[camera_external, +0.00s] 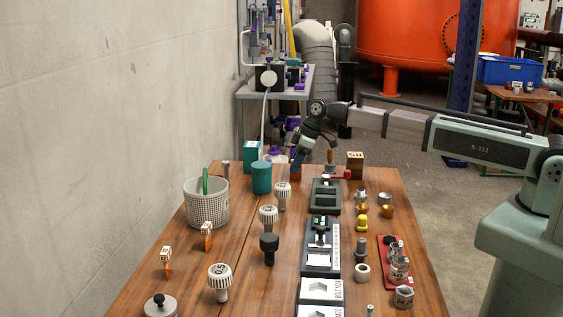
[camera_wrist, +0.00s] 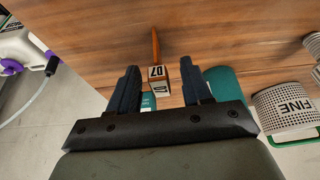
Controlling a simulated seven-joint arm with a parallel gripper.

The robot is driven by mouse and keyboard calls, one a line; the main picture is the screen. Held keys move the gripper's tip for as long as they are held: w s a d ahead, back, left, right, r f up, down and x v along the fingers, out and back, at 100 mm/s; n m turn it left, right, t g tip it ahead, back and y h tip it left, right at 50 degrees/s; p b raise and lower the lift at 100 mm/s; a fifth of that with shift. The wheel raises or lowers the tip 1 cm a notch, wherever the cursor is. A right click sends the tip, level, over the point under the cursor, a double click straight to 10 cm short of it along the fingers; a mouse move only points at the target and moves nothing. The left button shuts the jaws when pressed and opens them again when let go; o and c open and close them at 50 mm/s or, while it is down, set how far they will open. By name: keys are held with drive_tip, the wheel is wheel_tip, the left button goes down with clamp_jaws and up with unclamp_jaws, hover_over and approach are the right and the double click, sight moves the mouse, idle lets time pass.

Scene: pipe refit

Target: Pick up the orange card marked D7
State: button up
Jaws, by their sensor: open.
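The D7 card (camera_wrist: 154,46) stands on the wooden table in the wrist view, with a thin orange body and a pale block-like head marked D7. It lies between the two fingers of my gripper (camera_wrist: 157,82), which are apart with gaps on both sides of the head. In the external view my gripper (camera_external: 297,163) is low over the far end of the table. An orange-brown piece (camera_external: 296,172) shows just below it, partly hidden, and its label cannot be read there. Two other orange cards with white heads stand nearer, a front one (camera_external: 167,263) and a farther one (camera_external: 207,236).
A teal cylinder (camera_external: 261,178) and teal box (camera_external: 251,151) stand left of my gripper. A mesh basket (camera_external: 206,208) is nearer; its FINE label (camera_wrist: 292,106) shows in the wrist view. White-headed knobs (camera_external: 283,192) and a dark device (camera_external: 326,195) stand nearer. A wooden block (camera_external: 355,165) stands right.

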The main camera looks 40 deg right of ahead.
drive_tip(key=shift+x, duration=1.1)
clamp_jaws()
